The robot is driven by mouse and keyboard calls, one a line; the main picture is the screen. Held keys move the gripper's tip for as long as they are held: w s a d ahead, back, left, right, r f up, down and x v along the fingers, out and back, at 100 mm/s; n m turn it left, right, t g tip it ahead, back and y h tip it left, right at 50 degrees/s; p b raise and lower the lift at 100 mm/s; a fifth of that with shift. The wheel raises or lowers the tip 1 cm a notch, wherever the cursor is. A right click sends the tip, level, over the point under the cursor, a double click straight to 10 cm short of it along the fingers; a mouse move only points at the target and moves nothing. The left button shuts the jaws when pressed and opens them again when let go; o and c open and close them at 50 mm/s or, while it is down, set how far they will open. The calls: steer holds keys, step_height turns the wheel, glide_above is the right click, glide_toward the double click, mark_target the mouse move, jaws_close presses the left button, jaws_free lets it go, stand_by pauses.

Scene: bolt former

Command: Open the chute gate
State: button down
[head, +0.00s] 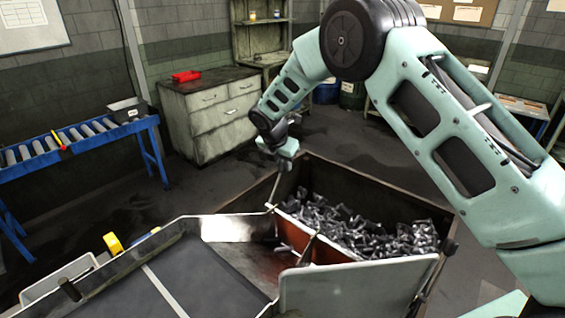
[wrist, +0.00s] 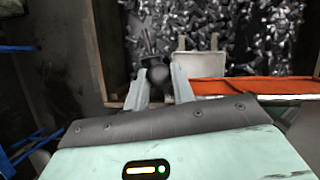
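The chute (head: 225,262) has a dark bed and pale side walls and ends at a bin of dark metal pieces. A red-orange plate (head: 310,248) stands at its mouth and also shows in the wrist view (wrist: 255,87). A thin lever rod (head: 274,192) rises from the chute's far wall to my gripper (head: 286,150). In the wrist view my gripper (wrist: 160,82) has one finger on each side of a dark round knob (wrist: 158,74). The knob fills the gap, and the fingers look shut on it. The gripper's body hides part of the chute.
The bin (head: 415,205) is heaped with metal pieces (head: 365,228). A blue roller conveyor (head: 80,148) stands at the left.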

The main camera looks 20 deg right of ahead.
steer(key=shift+s+a+r+h+b, duration=0.1)
steer(key=shift+s+a+h+b, duration=0.3)
steer(key=shift+a+b, duration=0.35)
steer(key=s+a+f+t+h+b, duration=0.1)
steer(key=s+a+t+h+b, duration=0.6)
steer(key=a+h+b, duration=0.2)
steer(key=shift+s+a+f+n+b, duration=0.35)
steer(key=shift+a+b, duration=0.3)
steer(key=shift+a, duration=0.5)
steer(key=shift+s+r, duration=0.1)
steer(key=c, duration=1.2)
jaws_free()
steer(key=shift+o, duration=0.2)
steer(key=b+v, duration=0.2)
steer(key=v, duration=0.6)
steer(key=b+v, duration=0.2)
steer(key=v, duration=0.7)
steer(key=shift+s+a+f, duration=0.15)
steer(key=shift+a+f, duration=0.05)
